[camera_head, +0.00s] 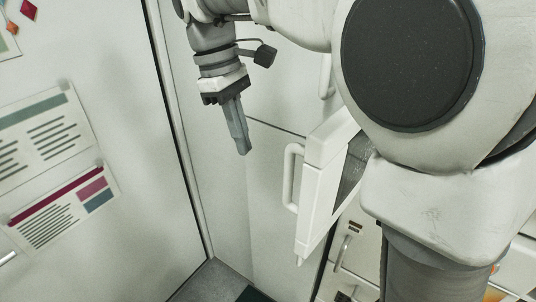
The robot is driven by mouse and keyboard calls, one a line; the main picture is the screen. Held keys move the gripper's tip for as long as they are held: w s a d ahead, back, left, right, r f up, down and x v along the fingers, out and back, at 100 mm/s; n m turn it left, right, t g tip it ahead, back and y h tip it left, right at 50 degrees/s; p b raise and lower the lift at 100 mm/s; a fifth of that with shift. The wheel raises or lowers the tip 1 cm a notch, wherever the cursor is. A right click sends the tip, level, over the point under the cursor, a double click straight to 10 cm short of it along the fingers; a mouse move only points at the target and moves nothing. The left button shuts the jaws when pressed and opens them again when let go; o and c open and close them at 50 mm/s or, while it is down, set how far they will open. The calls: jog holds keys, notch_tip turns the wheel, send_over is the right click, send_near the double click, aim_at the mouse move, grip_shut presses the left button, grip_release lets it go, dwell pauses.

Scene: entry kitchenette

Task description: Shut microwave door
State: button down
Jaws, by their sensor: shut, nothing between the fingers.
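The microwave door (322,196) is a white panel that stands open, swung out from the body and seen nearly edge-on right of the middle. A dark window strip shows on its right side. Its white bar handle (290,178) is on the left face. My gripper (244,151) is shut and empty, pointing down, to the left of the handle and a little above it in the picture. It appears apart from the door. The microwave body is mostly hidden behind my arm.
My arm fills the upper right and hides much behind it. A white wall with papers (45,140) stands on the left. A tall white cabinet (225,190) is behind the gripper. Drawers with a metal handle (343,252) are below the door. Little floor (212,285) shows.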

jog(key=s+d+f, duration=0.3)
jog(key=d+f, duration=0.2)
jog(key=f, duration=0.3)
jog(key=shift+s+d+f, duration=0.15)
jog(key=shift+s+f, duration=0.05)
jog(key=shift+f, duration=0.15)
